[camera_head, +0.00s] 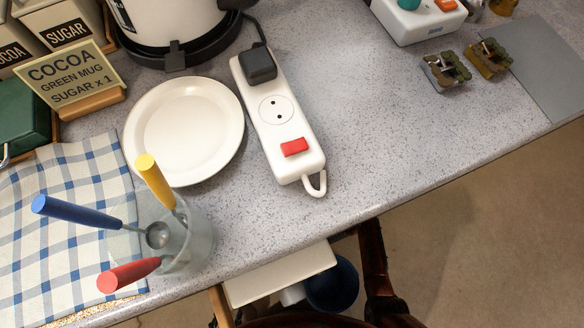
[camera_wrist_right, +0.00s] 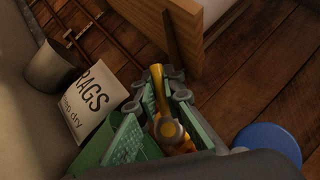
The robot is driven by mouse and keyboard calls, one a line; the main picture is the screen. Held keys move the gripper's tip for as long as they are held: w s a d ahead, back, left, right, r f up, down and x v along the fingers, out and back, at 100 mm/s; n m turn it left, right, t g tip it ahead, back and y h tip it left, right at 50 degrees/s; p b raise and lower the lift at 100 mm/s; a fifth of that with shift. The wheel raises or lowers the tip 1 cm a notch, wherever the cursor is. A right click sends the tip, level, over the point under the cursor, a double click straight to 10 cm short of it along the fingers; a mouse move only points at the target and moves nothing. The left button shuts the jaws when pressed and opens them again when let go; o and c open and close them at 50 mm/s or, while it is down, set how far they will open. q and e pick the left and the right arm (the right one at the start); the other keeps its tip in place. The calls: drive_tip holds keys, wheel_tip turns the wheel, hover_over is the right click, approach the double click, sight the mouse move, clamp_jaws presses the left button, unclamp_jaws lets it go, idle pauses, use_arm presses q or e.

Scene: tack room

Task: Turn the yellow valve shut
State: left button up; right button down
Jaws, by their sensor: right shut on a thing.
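The yellow valve (camera_wrist_right: 171,130) shows in the right wrist view, with a round hub and a short yellow lever running up from it. My right gripper (camera_wrist_right: 166,88) is around it, its green-padded fingers on both sides, shut on the yellow lever. The fingers and palm hide part of the valve and whatever pipe it sits on. The valve does not show in the head view. I cannot make out my left gripper in the head view.
In the right wrist view, a RAGS sign (camera_wrist_right: 94,103), grey bucket (camera_wrist_right: 50,72), wooden panel (camera_wrist_right: 190,28) and blue round lid (camera_wrist_right: 268,143) lie around. In the head view, a speckled counter (camera_head: 370,130) holds a plate (camera_head: 185,130), power strip (camera_head: 280,120) and spoon jar (camera_head: 195,245).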

drive_tip(key=shift+d+m, duration=0.15)
drive_tip(key=shift+m, duration=0.25)
drive_tip(key=c, duration=2)
unclamp_jaws()
drive_tip(key=shift+r, duration=0.1)
drive_tip(key=s+d, duration=0.2)
drive_tip(key=d, duration=0.2)
drive_tip(key=s+d, duration=0.3)
drive_tip(key=d, duration=0.1)
drive_tip(key=s+d+f, duration=0.1)
drive_tip(key=s+d, duration=0.1)
drive_tip(key=d, duration=0.2)
drive_tip(key=shift+s+d+f, duration=0.1)
drive_tip(key=shift+s+d, duration=0.2)
drive_tip(key=shift+s, duration=0.05)
